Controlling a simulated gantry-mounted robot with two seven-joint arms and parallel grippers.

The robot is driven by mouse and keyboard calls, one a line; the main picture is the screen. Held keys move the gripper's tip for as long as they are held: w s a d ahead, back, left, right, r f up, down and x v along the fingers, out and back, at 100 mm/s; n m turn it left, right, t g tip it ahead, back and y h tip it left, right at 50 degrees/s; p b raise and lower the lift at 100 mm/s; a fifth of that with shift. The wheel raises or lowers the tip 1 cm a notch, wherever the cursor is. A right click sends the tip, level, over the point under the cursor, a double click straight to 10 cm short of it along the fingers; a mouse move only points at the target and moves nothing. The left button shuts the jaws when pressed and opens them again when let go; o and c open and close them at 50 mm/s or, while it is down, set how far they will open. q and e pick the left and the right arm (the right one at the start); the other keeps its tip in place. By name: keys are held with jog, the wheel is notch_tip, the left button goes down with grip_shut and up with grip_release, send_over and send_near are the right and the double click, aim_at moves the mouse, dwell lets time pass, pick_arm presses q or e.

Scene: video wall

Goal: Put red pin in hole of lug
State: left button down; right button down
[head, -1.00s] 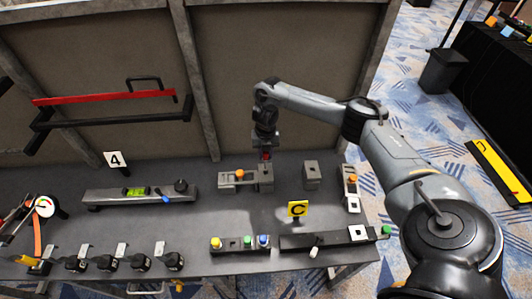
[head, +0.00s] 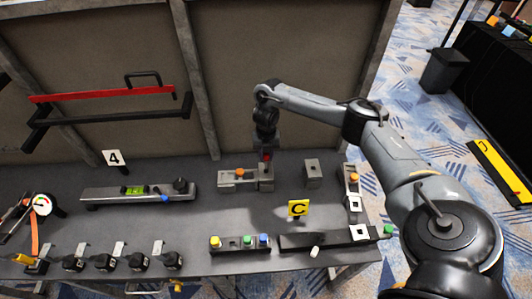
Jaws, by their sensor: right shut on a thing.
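My right gripper (head: 265,150) points down over the grey lug block (head: 265,177) at the back middle of the table. It is shut on the red pin (head: 266,157), of which only a small red part shows below the fingers. The pin is directly above or at the top of the lug. I cannot tell whether its tip is inside the hole. The lug stands at the right end of a grey fixture (head: 228,186) with an orange knob (head: 240,172). My left gripper is not in view.
A grey block (head: 312,173) stands right of the lug. A grey bar with a green level (head: 135,190) lies left. A button strip (head: 240,243) sits at the front edge. Bare table lies between these.

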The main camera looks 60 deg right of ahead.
aim_at(266, 162)
jog(key=shift+f, duration=0.3)
dwell(0.5)
dwell(0.5)
jog(key=shift+f, duration=0.4)
jog(key=shift+f+b, duration=0.35)
jog(key=shift+f, duration=0.4)
dwell(0.4)
jog(key=shift+f+b, duration=0.15)
jog(key=shift+b, duration=0.15)
jog(key=shift+f+b, duration=0.5)
jog(key=shift+f, duration=0.55)
